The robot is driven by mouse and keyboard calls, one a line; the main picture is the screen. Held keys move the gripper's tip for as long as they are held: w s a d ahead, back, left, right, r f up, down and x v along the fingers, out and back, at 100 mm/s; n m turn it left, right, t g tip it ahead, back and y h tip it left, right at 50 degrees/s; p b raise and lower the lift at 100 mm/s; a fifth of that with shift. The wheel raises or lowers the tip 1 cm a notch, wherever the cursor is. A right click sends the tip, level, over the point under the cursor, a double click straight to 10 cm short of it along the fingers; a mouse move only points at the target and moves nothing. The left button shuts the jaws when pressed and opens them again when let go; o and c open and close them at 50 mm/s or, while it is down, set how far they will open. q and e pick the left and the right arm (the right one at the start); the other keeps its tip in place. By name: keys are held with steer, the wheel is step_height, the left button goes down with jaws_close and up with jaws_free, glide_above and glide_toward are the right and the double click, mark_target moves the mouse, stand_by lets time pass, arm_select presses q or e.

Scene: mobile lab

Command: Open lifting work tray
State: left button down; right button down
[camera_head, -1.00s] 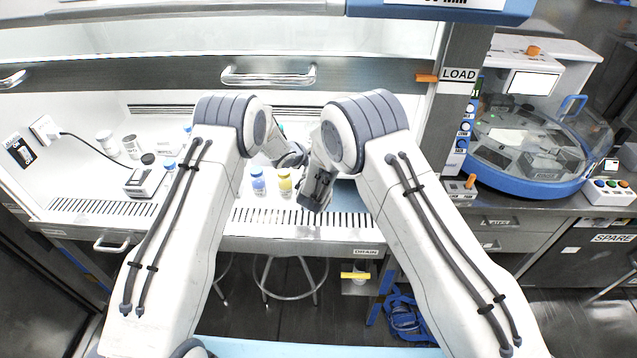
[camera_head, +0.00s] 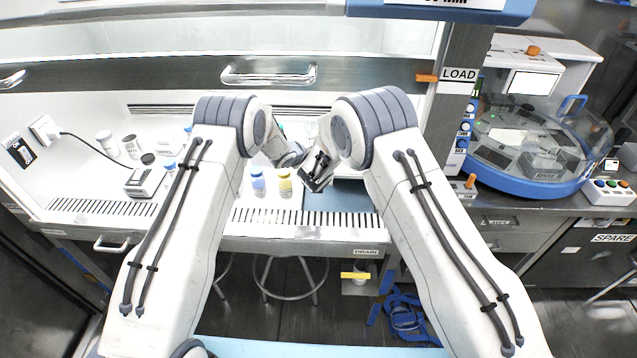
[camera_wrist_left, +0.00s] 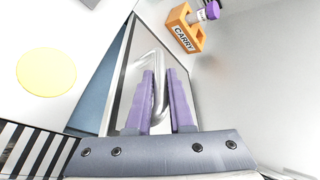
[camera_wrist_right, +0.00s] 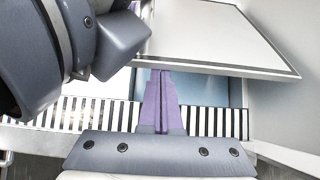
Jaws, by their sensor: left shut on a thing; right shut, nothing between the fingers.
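The work tray is a pale flat panel with a dark rim. In the right wrist view the tray (camera_wrist_right: 222,38) is tilted up, with a blue-grey recess (camera_wrist_right: 207,90) showing below its edge. In the left wrist view a bent metal handle (camera_wrist_left: 160,62) stands on the tray (camera_wrist_left: 132,62). My left gripper (camera_wrist_left: 161,82) is shut on this handle; in the head view it is mostly hidden behind my arms. My right gripper (camera_wrist_right: 161,74) is shut and empty, its tips close to the tray's lower edge; contact cannot be told. It also shows in the head view (camera_head: 317,183).
A blue-capped bottle (camera_head: 258,184) and a yellow-capped bottle (camera_head: 285,184) stand left of my right gripper. A slotted grille (camera_head: 300,218) runs along the front edge. An orange CARRY holder (camera_wrist_left: 186,30) with a purple-capped vial is beyond the tray. My left wrist is close beside my right gripper.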

arm_select(q)
steer(key=shift+s+d+f, duration=0.15)
steer(key=shift+d, duration=0.05)
arm_select(e)
steer(key=shift+w+r, duration=0.45)
steer(key=shift+r, duration=0.2)
arm_select(q)
steer(key=c, duration=0.8)
jaws_free()
steer(key=shift+s, duration=0.1)
arm_select(e)
steer(key=shift+s, duration=0.1)
arm_select(q)
steer(key=shift+a, duration=0.1)
arm_select(e)
steer(key=shift+f, duration=0.1)
